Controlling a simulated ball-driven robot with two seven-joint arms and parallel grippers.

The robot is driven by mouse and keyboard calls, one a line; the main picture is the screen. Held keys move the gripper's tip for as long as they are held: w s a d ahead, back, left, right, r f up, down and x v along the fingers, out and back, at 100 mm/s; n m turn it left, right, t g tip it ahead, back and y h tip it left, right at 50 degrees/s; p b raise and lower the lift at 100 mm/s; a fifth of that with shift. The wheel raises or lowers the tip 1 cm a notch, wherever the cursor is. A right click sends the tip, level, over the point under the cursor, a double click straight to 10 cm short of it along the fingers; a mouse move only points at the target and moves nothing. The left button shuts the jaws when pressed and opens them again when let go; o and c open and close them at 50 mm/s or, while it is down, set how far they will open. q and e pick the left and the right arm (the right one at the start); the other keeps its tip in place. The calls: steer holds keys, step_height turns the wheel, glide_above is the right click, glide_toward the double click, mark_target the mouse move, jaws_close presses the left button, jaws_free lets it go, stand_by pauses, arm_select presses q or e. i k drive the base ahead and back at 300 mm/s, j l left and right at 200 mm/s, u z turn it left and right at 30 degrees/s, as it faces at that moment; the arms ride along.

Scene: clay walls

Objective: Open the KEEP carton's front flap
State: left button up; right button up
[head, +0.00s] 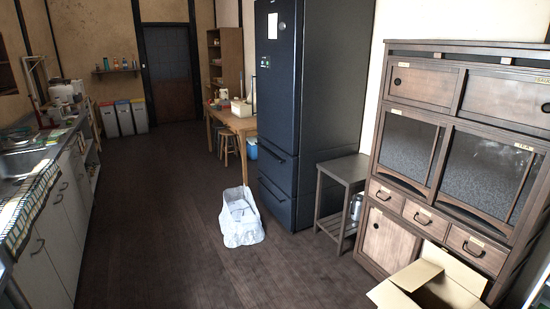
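A brown cardboard carton (455,292) is at the bottom right, in front of the wooden cabinet and partly cut off by the picture's lower edge. Some of its top flaps stand open, and a pale flap (388,296) sticks out to the left. No KEEP lettering shows, so I cannot tell whether this is the KEEP carton. The front of the carton is out of the picture. Neither of my grippers is in view.
A wooden cabinet (408,210) stands behind the carton. A small side table (343,172) and a dark fridge (300,120) stand left of it. A white bag (243,232) sits on the floor. A kitchen counter (55,220) lines the left.

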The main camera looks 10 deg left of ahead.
mark_target(250, 111)
steer(key=i+j+u, duration=0.35)
steer(key=i+u, duration=0.75)
steer(key=i, duration=3)
steer(key=i+j+z, duration=0.1)
steer(key=i, duration=0.8)
steer(key=i+j, duration=0.1)
steer(key=i, duration=0.85)
steer(key=i+z, duration=0.3)
steer(key=i, duration=0.25)
steer(key=i+z, duration=0.3)
steer(key=i, duration=0.25)
steer(key=i+j+z, duration=0.3)
steer(key=i, duration=0.25)
